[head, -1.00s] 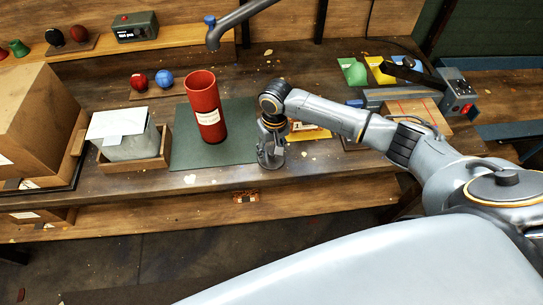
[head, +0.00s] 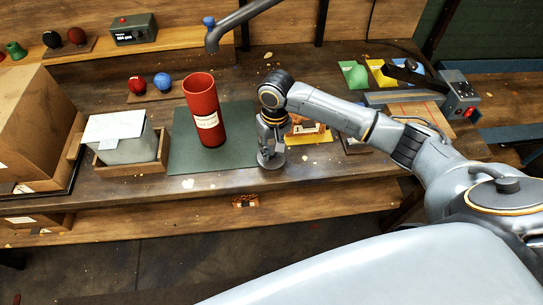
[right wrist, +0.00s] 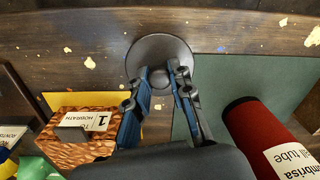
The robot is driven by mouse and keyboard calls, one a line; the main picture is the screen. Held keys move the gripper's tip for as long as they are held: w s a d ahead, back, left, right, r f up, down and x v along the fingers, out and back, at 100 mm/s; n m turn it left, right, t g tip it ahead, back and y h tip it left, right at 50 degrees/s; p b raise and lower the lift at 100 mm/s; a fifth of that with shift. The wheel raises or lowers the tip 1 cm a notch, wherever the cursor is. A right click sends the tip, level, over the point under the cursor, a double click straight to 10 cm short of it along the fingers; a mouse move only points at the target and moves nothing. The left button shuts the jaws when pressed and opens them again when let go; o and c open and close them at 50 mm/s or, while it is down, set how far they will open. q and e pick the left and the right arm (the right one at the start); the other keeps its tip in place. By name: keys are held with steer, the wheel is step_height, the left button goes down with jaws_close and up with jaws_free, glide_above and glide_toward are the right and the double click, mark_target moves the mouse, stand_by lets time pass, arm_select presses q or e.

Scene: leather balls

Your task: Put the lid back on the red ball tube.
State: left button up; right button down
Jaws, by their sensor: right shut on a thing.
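The red ball tube (head: 206,118) stands upright and open-topped on the green mat (head: 185,155). It also shows at the lower right in the right wrist view (right wrist: 275,140). A round dark grey lid (right wrist: 158,48) is at the top middle of that view; its edge shows low in the head view (head: 270,162), right of the mat near the table's front edge. My right gripper (head: 270,145) points down over the lid, its fingers (right wrist: 163,80) shut on the lid's middle. I cannot tell whether the lid touches the table. My left gripper is not in view.
A patterned orange box (right wrist: 80,140) is close beside my right gripper. A grey bin with a white cover (head: 125,145) stands left of the tube. Red (head: 137,84) and blue (head: 162,81) balls lie behind it. A grey pipe (head: 240,20) hangs above the table's back.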

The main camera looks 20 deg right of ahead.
mark_target(272, 167)
steer(key=s+r, duration=0.1)
steer(key=s+a+r, duration=0.1)
steer(key=r, duration=0.1)
steer(key=s+r, duration=0.1)
steer(key=shift+s+a+r+b, duration=0.15)
steer(key=shift+s+a+b, duration=0.05)
steer(key=shift+a+b, duration=0.1)
steer(key=s+a+r+b, duration=0.1)
steer(key=s+a+r, duration=0.2)
steer(key=s, duration=0.6)
step_height(272, 167, up, 2)
steer(key=shift+a+r, duration=0.1)
steer(key=shift+a, duration=0.25)
steer(key=d+r+b, duration=0.2)
steer(key=d, duration=0.1)
steer(key=shift+r, duration=0.3)
